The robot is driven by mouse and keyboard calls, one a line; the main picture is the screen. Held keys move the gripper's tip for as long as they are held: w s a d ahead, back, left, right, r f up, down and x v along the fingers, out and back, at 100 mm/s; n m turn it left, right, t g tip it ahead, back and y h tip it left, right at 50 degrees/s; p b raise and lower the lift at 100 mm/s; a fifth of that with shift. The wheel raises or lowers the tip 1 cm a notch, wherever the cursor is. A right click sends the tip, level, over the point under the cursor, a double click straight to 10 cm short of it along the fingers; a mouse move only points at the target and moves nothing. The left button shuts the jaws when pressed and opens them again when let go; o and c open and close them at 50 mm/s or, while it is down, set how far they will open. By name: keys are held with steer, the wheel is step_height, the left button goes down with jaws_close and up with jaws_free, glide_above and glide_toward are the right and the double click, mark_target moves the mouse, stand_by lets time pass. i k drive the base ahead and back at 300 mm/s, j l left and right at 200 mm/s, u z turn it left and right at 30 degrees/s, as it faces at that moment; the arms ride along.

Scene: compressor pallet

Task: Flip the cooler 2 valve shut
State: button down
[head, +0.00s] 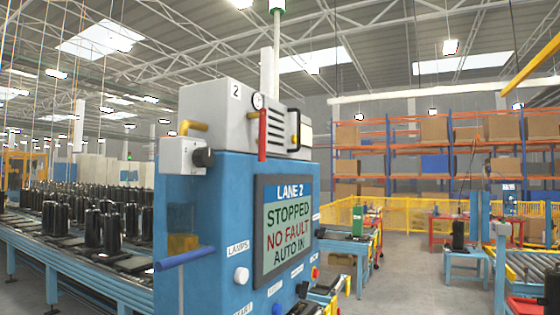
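A pale grey unit marked "2" (222,108) sits on top of a blue lane cabinet (212,215) left of centre. A red lever (263,135) stands upright on the unit's front, just below a small round gauge (257,101); it looks like the valve handle. Dark louvre slots and a black bar handle (292,130) are to its right. A yellow pipe (193,126) leaves the unit's left side, above a grey box with a black knob (203,157). My gripper is not in view, and nothing is seen touching the lever.
The cabinet's screen (287,226) reads "LANE 2 STOPPED NO FAULT AUTO IN". A blue bar (185,258) juts out at the cabinet's left. A conveyor with many black cylinders (95,228) runs behind at left. Open floor (410,275), yellow fencing and racks lie at right.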

mark_target(261, 114)
steer(key=i+l, duration=0.3)
steer(key=i, duration=0.15)
steer(key=i+l+z, duration=0.1)
steer(key=i+l, duration=0.15)
steer(key=i, duration=0.2)
steer(key=i+l+z, duration=0.1)
steer(key=i+l, duration=0.15)
steer(key=i, duration=0.2)
steer(key=i+l, duration=0.2)
steer(key=i, duration=0.3)
